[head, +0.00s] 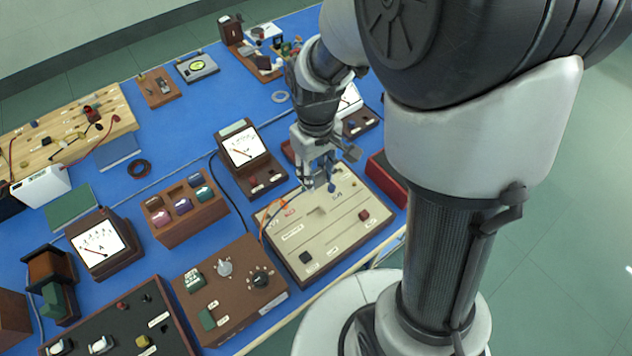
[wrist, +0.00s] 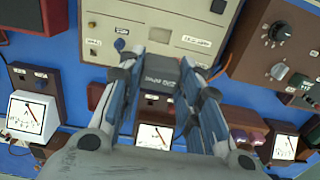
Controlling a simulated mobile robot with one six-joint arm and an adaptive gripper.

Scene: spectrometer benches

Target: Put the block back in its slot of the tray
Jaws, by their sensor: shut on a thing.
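My gripper (head: 319,184) hangs over the beige-topped panel box in the head view. In the wrist view its two fingers (wrist: 167,74) are shut on a dark grey block (wrist: 166,71) with light lettering on the side facing the camera. In the head view the block is hard to make out between the fingers. The brown wooden tray (head: 196,229) stands to the left of my gripper. It holds several labelled blocks, among them a pink one (head: 160,217), a purple one (head: 183,206) and a green one (head: 203,194).
The beige panel box (head: 323,233) lies below my gripper. A meter (head: 243,148) stands between it and the tray's far side; another meter (head: 93,245) stands left of the tray. A brown knob box (head: 232,290) is in front. Cables run beside the tray.

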